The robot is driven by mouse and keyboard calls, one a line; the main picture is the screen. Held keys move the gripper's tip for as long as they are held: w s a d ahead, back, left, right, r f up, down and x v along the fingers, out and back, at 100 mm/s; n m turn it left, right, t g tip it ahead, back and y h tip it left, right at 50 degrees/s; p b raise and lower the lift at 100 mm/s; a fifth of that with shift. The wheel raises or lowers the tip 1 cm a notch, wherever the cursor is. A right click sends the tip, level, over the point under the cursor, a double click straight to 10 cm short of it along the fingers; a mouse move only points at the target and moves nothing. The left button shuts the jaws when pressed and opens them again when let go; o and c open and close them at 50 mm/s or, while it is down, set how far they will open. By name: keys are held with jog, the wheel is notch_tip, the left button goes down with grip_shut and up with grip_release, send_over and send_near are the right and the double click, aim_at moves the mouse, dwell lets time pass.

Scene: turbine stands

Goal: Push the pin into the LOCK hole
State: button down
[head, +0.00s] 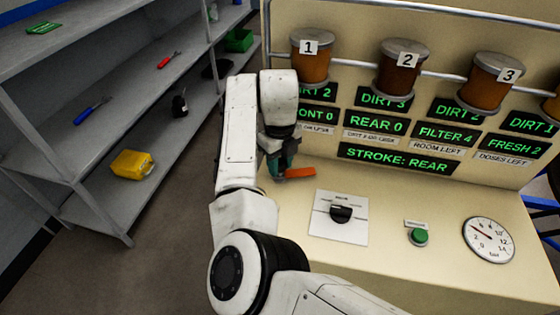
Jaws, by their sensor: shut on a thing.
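My gripper (279,167) is at the left end of the bench, in front of the upright panel. It points down and is shut on an orange piece (300,173), which sticks out to the right just above or on the bench top; I cannot tell which. This orange piece may be the pin or its tag; no bare pin shaft shows. My wrist and forearm cover the bench's left end. No hole marked LOCK is readable in this view.
The bench (400,280) carries a black knob (341,213) on a white plate, a green button (419,237) and a round gauge (488,240). Numbered canisters (310,62) hang above green-lettered displays (398,158). Shelves (100,195) with tools stand at left.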

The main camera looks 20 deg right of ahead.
jog(key=shift+s+f, duration=0.15)
jog(key=shift+f, duration=0.5)
jog(key=c, duration=1.1)
grip_release()
jog(key=o, duration=0.6)
jog(key=shift+r, duration=0.25)
jog(key=shift+r+p, duration=2.85)
jog(key=shift+r, duration=0.75)
jog(key=shift+f, duration=0.1)
